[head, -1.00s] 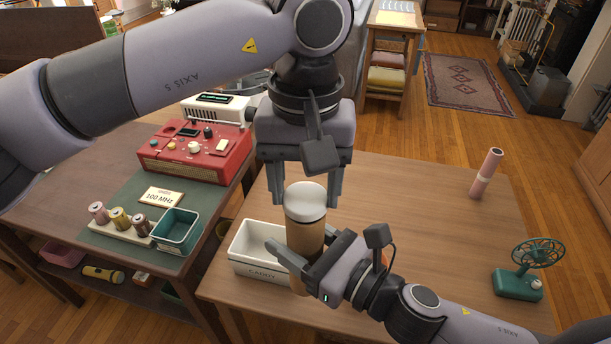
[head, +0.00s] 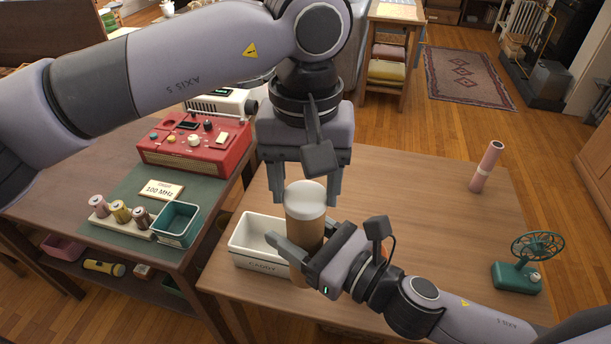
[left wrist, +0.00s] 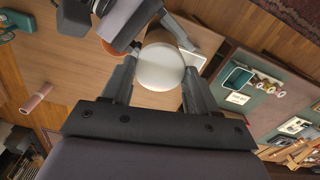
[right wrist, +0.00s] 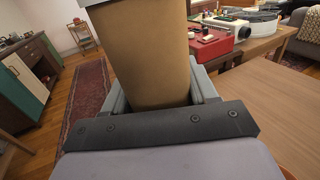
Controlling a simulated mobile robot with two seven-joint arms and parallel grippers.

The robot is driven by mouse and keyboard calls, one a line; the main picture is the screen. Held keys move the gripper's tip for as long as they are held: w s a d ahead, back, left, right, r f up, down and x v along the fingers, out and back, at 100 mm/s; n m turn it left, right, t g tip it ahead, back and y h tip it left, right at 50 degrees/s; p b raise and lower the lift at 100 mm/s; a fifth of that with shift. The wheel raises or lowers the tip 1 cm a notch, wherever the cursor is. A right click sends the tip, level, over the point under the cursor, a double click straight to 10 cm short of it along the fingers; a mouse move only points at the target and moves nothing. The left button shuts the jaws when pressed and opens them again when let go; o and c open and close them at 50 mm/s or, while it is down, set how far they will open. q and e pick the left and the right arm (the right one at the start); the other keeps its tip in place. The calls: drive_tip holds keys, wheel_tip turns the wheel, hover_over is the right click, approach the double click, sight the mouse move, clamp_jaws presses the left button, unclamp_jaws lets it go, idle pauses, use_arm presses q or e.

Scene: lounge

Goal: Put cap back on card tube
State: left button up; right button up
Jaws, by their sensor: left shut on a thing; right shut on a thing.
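The card tube (head: 307,234) is a tan-brown cylinder standing upright above the near left part of the table. My right gripper (head: 302,243) is shut around its body, as the right wrist view (right wrist: 152,55) also shows. The white round cap (head: 306,200) is at the tube's top, in line with it. I cannot tell whether it is fully seated. My left gripper (head: 307,197) points down from above and is shut on the cap. In the left wrist view the cap (left wrist: 160,68) is between the fingers and hides the tube's rim.
A white caddy (head: 262,267) stands just left of and behind the tube. A pink tube (head: 487,166) and green fan (head: 517,279) are on the right of the table (head: 430,220). The table's middle is clear.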

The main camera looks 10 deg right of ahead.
use_arm(q)
drive_tip(key=o, duration=1.1)
wheel_tip(320, 180, up, 12)
